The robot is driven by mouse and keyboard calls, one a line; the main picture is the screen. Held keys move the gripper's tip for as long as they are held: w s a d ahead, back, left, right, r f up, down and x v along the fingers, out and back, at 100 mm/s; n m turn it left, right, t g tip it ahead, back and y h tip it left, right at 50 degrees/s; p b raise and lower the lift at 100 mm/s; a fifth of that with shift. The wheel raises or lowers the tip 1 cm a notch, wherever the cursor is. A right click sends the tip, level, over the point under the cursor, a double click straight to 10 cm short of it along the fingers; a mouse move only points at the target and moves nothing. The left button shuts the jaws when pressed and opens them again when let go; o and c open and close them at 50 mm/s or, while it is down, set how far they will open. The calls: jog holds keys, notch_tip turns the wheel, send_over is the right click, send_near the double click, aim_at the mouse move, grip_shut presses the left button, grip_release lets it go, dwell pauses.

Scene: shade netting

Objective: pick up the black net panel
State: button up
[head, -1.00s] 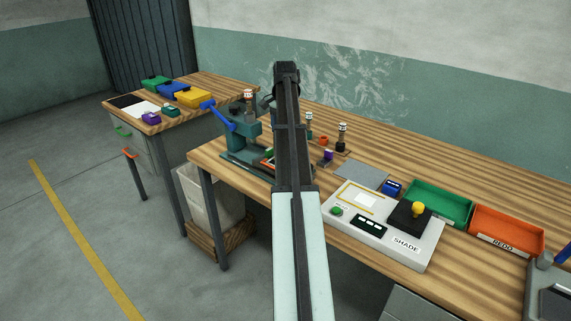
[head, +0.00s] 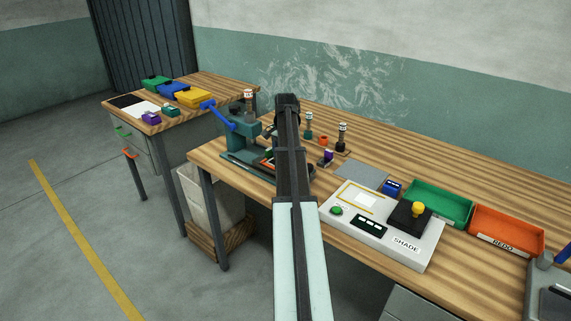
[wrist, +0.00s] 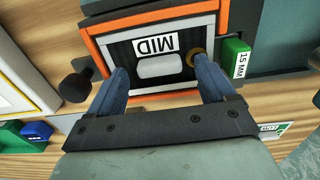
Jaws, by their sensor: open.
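In the wrist view a black panel (wrist: 125,52) lies in a pale inner border inside an orange frame (wrist: 95,45). It carries a white "MID" label, a pale rounded patch and a brass ring (wrist: 193,58) near its right side. My gripper (wrist: 160,72) is open, its two blue-grey fingers over the near part of the panel, nothing between them. Contact cannot be told. In the head view my arm hides the gripper and most of the orange frame (head: 267,162) at the teal press. Another black sheet (head: 124,100) lies on the left table beside a white one.
The teal press (head: 240,143) with its blue lever stands left of my arm. A green "15 MM" block (wrist: 236,58) sits right of the frame. A white control box (head: 384,225), green tray (head: 440,203) and orange tray (head: 507,232) are to the right. The back right bench is clear.

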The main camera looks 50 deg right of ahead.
jog(key=shift+f, duration=0.4)
jog(key=shift+c, duration=0.4)
jog(key=shift+r, duration=0.1)
jog(key=c, duration=1.1)
